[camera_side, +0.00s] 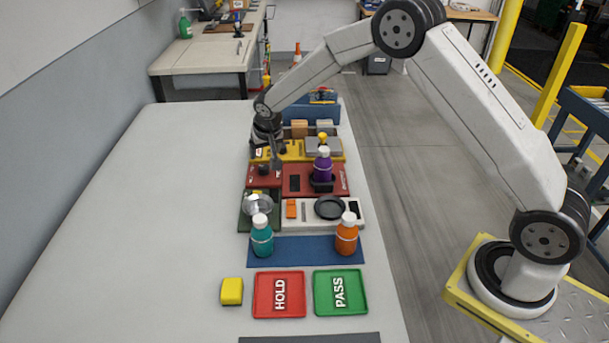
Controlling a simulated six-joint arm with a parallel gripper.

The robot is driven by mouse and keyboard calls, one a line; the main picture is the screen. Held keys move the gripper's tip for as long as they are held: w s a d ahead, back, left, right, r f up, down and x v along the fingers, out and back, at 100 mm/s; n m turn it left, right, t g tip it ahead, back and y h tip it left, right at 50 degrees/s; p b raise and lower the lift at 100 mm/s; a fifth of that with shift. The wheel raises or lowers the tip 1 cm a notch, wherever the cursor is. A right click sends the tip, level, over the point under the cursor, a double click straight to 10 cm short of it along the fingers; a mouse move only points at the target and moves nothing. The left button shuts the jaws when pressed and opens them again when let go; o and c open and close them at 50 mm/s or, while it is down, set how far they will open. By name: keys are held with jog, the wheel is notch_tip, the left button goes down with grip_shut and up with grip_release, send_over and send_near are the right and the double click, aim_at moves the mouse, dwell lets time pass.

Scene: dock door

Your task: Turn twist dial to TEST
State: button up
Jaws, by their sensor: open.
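My gripper (270,164) points down over the left red panel (258,184), behind the metal bowl. Its jaws are open. A small dark knob-like shape shows at or just below the fingertips; I cannot tell whether it is the twist dial or part of my gripper. The dial's pointer and the TEST mark cannot be read at this size. Small white marks on the panel are too small to read. I cannot tell whether the fingers touch anything.
A purple bottle (323,166) stands on the right red panel close by. A metal bowl (258,206), a teal bottle (262,240) and an orange bottle (346,238) are nearer the camera. Red HOLD (263,297) and green PASS (354,292) trays lie in front. The table's left is clear.

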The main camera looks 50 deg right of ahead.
aim_at(263, 167)
jog(key=shift+f, duration=0.1)
jog(key=shift+x, duration=3.75)
grip_shut()
jog(key=shift+m, duration=0.4)
jog(key=shift+m+g+h, duration=0.6)
jog(key=shift+m+h, duration=0.1)
jog(key=shift+m, duration=1.2)
jog(key=shift+a, duration=0.1)
